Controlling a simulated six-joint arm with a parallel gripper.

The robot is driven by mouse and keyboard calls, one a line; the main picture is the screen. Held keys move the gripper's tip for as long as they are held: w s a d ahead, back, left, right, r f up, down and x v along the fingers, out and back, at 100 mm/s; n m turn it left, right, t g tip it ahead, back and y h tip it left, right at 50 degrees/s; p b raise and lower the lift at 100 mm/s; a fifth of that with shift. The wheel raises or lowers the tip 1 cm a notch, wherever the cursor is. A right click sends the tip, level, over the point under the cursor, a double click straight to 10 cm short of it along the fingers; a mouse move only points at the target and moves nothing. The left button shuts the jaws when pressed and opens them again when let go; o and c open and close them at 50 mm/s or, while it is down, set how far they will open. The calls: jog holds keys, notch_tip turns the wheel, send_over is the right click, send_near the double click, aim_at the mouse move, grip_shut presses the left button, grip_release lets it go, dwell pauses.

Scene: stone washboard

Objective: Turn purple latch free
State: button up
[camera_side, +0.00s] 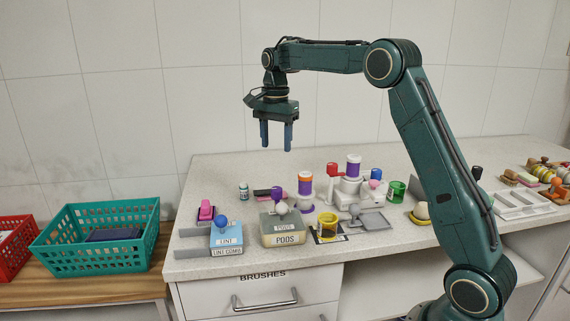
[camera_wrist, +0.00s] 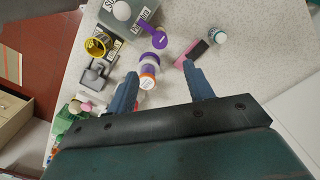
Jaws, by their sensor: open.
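The purple latch (camera_side: 277,193) stands at the grey-beige box labelled PODS (camera_side: 284,228); it looks like a rounded purple tab. In the wrist view the latch (camera_wrist: 157,38) reaches out from the edge of the PODS box (camera_wrist: 143,8), beside a pale ball. My gripper (camera_side: 276,149) is open and empty, pointing down, well above the counter and over the latch area. In the wrist view my gripper (camera_wrist: 160,70) has its fingers wide apart, with the latch beyond the fingertips. Whether the latch is locked, I cannot tell.
A purple-and-orange bottle (camera_side: 305,185) stands right of the latch. A blue LINT box (camera_side: 226,236) is to the left, a yellow cup (camera_side: 327,226) to the right. A pink-and-black block (camera_side: 266,193) and small bottle (camera_side: 243,191) lie behind. A teal basket (camera_side: 150,215) is far left.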

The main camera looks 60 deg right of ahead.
aim_at(277, 188)
jog(key=shift+f, duration=0.15)
notch_tip(277, 188, down, 14)
jog(key=shift+r, duration=0.25)
dwell(0.4)
jog(key=c, duration=1)
